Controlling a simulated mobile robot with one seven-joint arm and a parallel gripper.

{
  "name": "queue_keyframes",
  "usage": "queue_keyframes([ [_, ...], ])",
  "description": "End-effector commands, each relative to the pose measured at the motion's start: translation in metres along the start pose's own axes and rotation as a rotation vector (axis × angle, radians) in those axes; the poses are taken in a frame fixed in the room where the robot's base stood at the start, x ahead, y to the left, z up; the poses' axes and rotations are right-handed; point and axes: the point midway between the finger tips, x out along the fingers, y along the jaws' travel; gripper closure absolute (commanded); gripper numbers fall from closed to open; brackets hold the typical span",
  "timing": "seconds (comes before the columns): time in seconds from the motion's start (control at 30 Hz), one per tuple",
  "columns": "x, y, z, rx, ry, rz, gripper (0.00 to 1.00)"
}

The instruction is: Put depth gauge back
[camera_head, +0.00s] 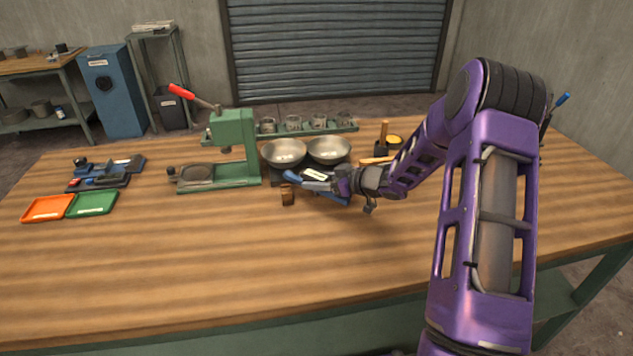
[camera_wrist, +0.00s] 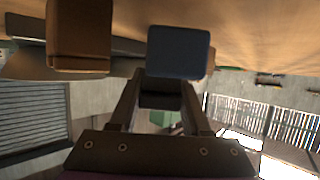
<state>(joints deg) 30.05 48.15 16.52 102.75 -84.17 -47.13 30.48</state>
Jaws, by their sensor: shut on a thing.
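My gripper (camera_head: 342,184) is low over the middle of the workbench, just in front of two metal bowls. It is shut on a blue piece (camera_head: 293,176), which I take to be the depth gauge; a pale label shows near it, and the fingers partly hide it. In the wrist view a blue-grey block end (camera_wrist: 180,50) lies just beyond the fingers of my gripper (camera_wrist: 160,92). A small brown block (camera_head: 288,196) stands on the bench at the left front of the gripper; a brown block also shows in the wrist view (camera_wrist: 80,35).
The bowls (camera_head: 284,152) (camera_head: 329,150) stand behind the gripper, with a green rack of metal cups (camera_head: 320,124) further back. A green press (camera_head: 235,150) with a red handle is left. Orange (camera_head: 48,208) and green (camera_head: 92,203) trays lie far left. The front bench is clear.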

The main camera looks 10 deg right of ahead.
Motion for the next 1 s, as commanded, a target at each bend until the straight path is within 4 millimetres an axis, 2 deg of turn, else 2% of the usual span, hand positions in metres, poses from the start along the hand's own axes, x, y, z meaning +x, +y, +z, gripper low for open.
queue_keyframes([
  [0.2,0.002,0.000,0.004,0.000,0.001,0.000,1.00],
  [0.23,0.002,0.000,0.004,0.000,0.000,0.000,0.47],
  [0.37,0.001,0.000,0.003,0.000,0.000,0.000,0.24],
  [0.73,-0.001,0.000,-0.002,0.000,0.000,0.000,0.23],
  [0.87,-0.019,0.001,-0.001,0.001,-0.002,0.003,0.23],
  [1.0,-0.049,0.001,-0.001,0.000,-0.001,0.004,0.23],
])
